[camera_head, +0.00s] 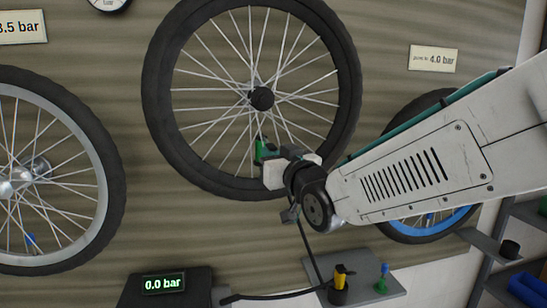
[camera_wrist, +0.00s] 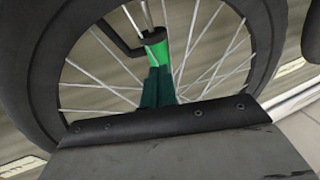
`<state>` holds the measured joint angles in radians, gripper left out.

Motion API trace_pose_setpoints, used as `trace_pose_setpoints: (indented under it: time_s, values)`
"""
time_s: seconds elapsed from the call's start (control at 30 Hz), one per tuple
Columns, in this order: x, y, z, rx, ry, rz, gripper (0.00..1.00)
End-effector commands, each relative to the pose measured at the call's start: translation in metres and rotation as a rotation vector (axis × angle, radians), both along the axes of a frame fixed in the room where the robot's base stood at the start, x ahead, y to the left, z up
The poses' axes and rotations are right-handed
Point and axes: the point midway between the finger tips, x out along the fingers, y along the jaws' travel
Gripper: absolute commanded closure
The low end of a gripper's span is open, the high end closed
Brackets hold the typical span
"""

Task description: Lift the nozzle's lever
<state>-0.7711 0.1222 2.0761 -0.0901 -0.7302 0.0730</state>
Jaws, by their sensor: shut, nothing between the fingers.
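In the wrist view, a bright green cylindrical piece (camera_wrist: 160,52), apparently the nozzle, stands among the wheel's spokes. A black bent bar (camera_wrist: 122,42), which looks like its lever, sticks out from it to the upper left. My gripper (camera_wrist: 157,80) has its dark green fingers shut and empty, just below the green piece. I cannot tell whether they touch. In the head view, my gripper (camera_head: 264,147) is in front of the lower spokes of the middle wheel (camera_head: 158,90). There my wrist hides part of the rim, and nozzle and fingers are hard to tell apart.
A pump box (camera_head: 163,284) reading 0.0 bar is at the bottom, with a black hose (camera_head: 270,296). A small shelf (camera_head: 365,292) holds a yellow-and-black piece (camera_head: 340,280) and a green one (camera_head: 382,280). Other wheels hang left (camera_head: 115,170) and right (camera_head: 400,125).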

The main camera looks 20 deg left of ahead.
Motion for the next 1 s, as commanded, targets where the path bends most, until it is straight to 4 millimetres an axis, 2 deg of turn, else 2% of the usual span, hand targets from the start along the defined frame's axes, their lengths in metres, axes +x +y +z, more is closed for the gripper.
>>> trace_pose_setpoints:
  time_s: [0.73, 1.0]
  values:
    - [0.000, 0.000, 0.031, 0.001, -0.001, 0.000, 1.00]
    - [-0.001, -0.002, 0.030, 0.000, 0.000, 0.000, 1.00]
